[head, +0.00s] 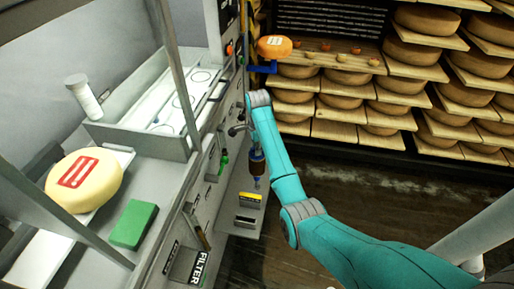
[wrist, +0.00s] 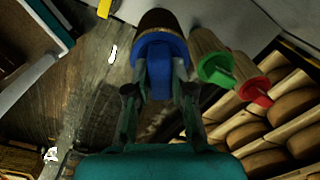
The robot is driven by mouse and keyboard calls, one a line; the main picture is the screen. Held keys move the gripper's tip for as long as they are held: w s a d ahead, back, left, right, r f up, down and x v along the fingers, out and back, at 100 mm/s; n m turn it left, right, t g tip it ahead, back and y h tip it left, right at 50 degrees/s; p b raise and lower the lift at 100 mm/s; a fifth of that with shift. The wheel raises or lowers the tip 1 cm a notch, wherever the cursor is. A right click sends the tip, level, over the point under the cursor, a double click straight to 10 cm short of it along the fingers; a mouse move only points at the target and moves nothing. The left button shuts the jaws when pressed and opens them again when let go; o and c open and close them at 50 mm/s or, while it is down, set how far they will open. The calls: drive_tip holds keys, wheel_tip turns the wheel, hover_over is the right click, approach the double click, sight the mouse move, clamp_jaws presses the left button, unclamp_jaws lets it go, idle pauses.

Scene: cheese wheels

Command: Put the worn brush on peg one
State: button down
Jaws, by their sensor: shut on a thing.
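In the wrist view my gripper (wrist: 159,82) is shut on the blue part (wrist: 160,52), with the brown body (wrist: 165,20) beyond the fingertips. A green-ended brush (wrist: 215,68) and a red-ended brush (wrist: 256,89) are to its right, apart from it. I cannot tell wear on any brush. No peg numbers are readable.
The machine's panel (head: 208,185) runs along the left, with a FILTER label (head: 198,268) low down. A small shelf with a yellow block (head: 250,199) is below the held brush. Racks of cheese wheels (head: 410,50) stand behind. Dark floor (head: 350,180) is open at right.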

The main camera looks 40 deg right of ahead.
sight(257, 158)
drive_tip(key=shift+f, duration=3.2)
drive_tip(key=c, duration=0.9)
unclamp_jaws()
drive_tip(key=shift+f, duration=0.1)
wheel_tip(257, 158, up, 12)
drive_tip(key=shift+s+r, duration=0.1)
